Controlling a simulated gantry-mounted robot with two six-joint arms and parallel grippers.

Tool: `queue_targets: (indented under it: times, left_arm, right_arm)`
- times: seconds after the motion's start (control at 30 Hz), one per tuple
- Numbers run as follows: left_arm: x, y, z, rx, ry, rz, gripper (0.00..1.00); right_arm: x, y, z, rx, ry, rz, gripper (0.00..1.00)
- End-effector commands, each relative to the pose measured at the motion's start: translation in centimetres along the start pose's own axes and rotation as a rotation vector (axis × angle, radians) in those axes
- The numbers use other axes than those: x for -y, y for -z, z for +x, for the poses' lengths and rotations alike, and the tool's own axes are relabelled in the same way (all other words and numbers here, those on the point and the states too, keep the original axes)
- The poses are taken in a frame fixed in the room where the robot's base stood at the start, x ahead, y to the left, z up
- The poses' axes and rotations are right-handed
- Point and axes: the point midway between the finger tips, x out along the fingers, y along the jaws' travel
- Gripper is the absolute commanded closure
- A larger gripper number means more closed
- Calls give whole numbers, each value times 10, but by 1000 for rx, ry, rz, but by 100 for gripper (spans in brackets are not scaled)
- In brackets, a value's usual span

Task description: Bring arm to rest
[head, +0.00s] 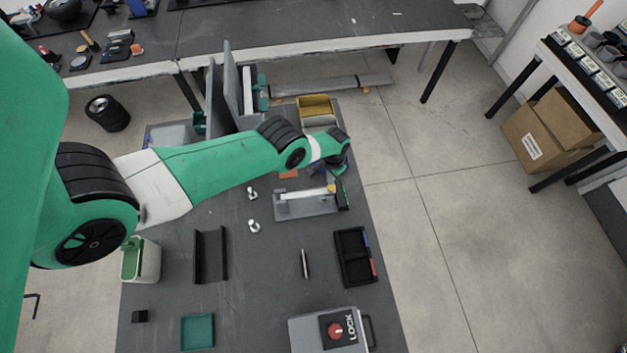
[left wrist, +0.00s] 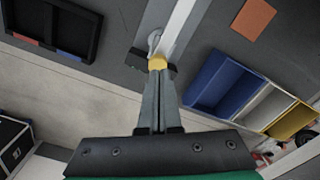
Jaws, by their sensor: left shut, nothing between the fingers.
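My green left arm reaches across the table from the left in the head view. Its wrist end hangs above the far right part of the dark work table (head: 275,290), and the wrist hides most of the gripper there. In the left wrist view my left gripper (left wrist: 157,78) has its two grey fingers together, with nothing held between them. The fingertips appear over the yellow piece at the end of a grey metal fixture (head: 305,205). I cannot tell whether they touch it. My right gripper is in neither view.
A black tray (head: 354,257) and a box marked LOCK (head: 330,331) are on the near right of the table. Yellow, white and blue bins (head: 315,106) stand beyond the wrist. Upright grey panels (head: 232,90) stand at the far left. Open floor lies to the right.

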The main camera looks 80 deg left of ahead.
Motion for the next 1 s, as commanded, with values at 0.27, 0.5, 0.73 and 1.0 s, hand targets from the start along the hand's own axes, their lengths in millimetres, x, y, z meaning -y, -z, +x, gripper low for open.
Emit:
queue_targets:
  times: [0.27, 0.5, 0.73, 1.0]
  left_arm:
    - [0, 0, -34, 0, 0, 0, 100]
    - [0, 0, -31, 0, 0, 0, 100]
    - [0, 0, -31, 0, 0, 0, 100]
    - [-46, 8, -44, -18, 0, 107, 100]
  right_arm:
    - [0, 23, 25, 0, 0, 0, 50]
    - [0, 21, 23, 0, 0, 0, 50]
    - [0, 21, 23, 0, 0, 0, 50]
    - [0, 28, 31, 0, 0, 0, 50]
